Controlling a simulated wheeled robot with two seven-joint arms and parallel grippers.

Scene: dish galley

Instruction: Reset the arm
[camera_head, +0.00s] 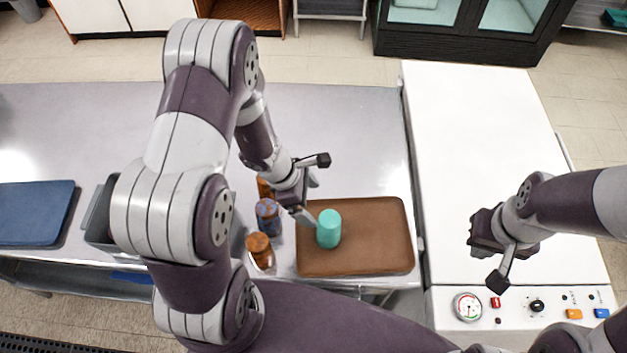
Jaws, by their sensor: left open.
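My left arm comes over the metal counter from the left and its gripper (312,189) is open and empty. It is just above and to the left of a teal cup (329,229), with its lower finger close to the cup; I cannot tell whether they touch. The cup stands upright on a brown tray (372,250). My right gripper (497,262) hangs over the white machine at the right, apart from the tray. Its fingers are partly hidden, and I cannot tell how far apart they are.
Several brown and blue cups, including an orange-brown one (260,250), stand left of the tray. A dark bin (98,225) is partly behind my left arm. A blue mat (36,213) lies at far left. The white machine (480,130) has a control panel (520,308) in front.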

